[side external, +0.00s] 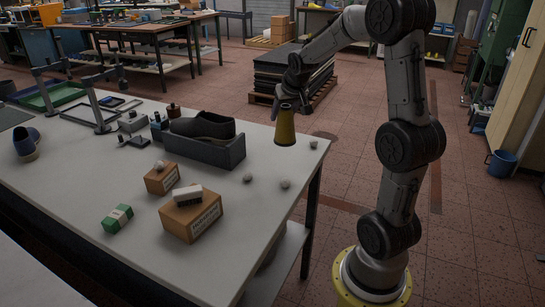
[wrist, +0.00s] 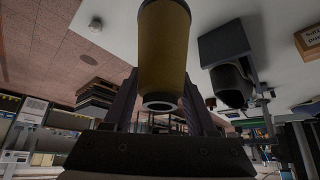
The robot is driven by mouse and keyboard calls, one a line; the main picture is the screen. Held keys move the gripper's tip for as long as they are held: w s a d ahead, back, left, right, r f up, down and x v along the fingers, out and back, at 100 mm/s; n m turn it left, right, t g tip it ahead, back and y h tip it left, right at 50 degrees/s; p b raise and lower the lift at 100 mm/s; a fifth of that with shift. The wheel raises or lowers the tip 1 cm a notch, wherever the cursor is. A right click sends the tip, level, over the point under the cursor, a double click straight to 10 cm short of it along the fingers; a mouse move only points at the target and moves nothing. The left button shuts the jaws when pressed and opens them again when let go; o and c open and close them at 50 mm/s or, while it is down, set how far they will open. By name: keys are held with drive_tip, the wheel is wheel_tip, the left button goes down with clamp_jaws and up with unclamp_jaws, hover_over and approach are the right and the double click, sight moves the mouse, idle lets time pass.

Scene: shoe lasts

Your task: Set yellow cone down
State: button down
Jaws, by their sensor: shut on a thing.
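The yellow cone (side external: 285,127) is a tapered spool with a dark band at its wide lower end. It is upright in the side view, in front of the table's right-hand part near the far edge. I cannot tell whether its base touches the tabletop. My gripper (side external: 286,100) is shut on its narrow upper end from above. In the wrist view the cone (wrist: 164,48) sits between the two fingers of my gripper (wrist: 160,98), its narrow hollow end towards the camera.
The white table (side external: 120,255) holds a dark shoe (side external: 202,125) in a grey tray (side external: 222,152) left of the cone. Two cardboard boxes (side external: 190,217) (side external: 161,181), a green-and-white block (side external: 117,219) and small grey pebbles (side external: 285,184) lie nearer. The table is bare around the pebbles.

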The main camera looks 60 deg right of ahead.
sight(289, 122)
drive_tip(key=s+a, duration=0.2)
drive_tip(key=s+a+r, duration=0.1)
drive_tip(key=s, duration=0.1)
drive_tip(key=shift+a, duration=0.35)
drive_tip(key=shift+s+a+r, duration=0.2)
drive_tip(key=shift+a, duration=0.05)
drive_tip(key=shift+r, duration=0.2)
drive_tip(key=shift+w+d+f, duration=1.45)
drive_tip(key=shift+w+f, duration=0.35)
drive_tip(key=shift+f, duration=0.3)
drive_tip(key=shift+w+d+f, duration=1.5)
drive_tip(key=shift+w+f, duration=0.25)
drive_tip(key=shift+f, duration=0.4)
drive_tip(key=shift+w+d+f, duration=1.45)
drive_tip(key=shift+w+f, duration=0.35)
drive_tip(key=shift+f, duration=0.3)
drive_tip(key=shift+f, duration=0.1)
drive_tip(key=shift+c, duration=1)
unclamp_jaws()
drive_tip(key=shift+f, duration=0.1)
